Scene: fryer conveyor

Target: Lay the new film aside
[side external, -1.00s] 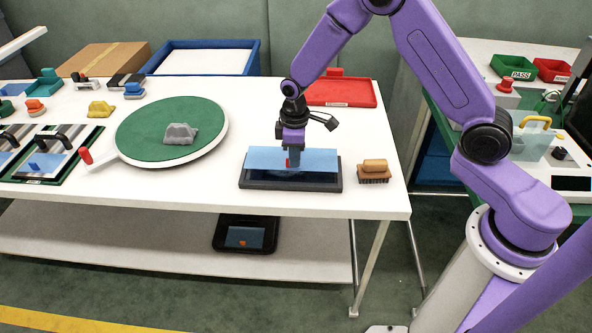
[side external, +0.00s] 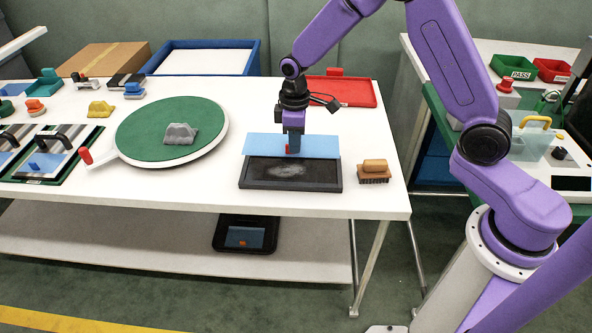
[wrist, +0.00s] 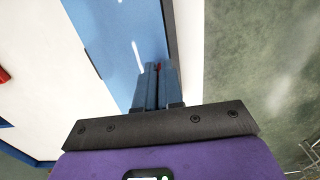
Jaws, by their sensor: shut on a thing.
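The new film, a light blue sheet (side external: 262,145), is in my gripper (side external: 292,150) above the table. My gripper is shut on a small red tab at the film. In the side view the film hangs level over the back part of a dark tray (side external: 262,184), whose bare inside shows a grey smudge. In the wrist view the blue film (wrist: 115,40) stretches away beyond my gripper (wrist: 157,68), and the red tab shows between the fingertips. A dark strip, seemingly the tray's edge (wrist: 172,30), runs along the film's right side.
A brown brush (side external: 373,172) lies right of the dark tray. A round green turntable (side external: 150,145) with a grey piece (side external: 180,133) stands to the left. A red tray (side external: 350,93) lies behind, and a blue-rimmed tray (side external: 252,58) farther back. Another dark tray (side external: 246,250) sits on the lower shelf.

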